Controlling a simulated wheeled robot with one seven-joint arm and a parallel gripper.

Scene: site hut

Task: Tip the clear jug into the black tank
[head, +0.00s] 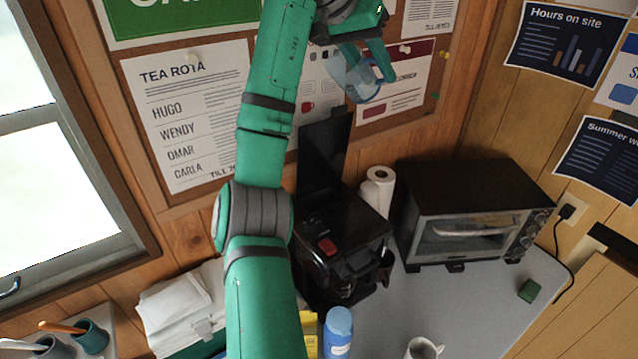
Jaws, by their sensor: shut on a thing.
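My gripper (368,62) is high at the top middle of the head view, shut on the clear jug (354,82). The jug is see-through with a bluish tint and looks tilted. It hangs in front of the notice board, above the coffee machine (345,240). The black machine has its lid (323,155) standing raised at the back. The black tank belongs to this machine; its opening is not clearly visible from here. Part of the machine's left side is hidden behind my green arm. I cannot tell whether the jug holds water.
A toaster oven (465,215) stands right of the machine, with a paper roll (378,190) between them. A blue-capped bottle (338,330), a white mug (422,348) and a green block (528,290) are on the grey table (470,285). Folded cloths (180,305) lie left.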

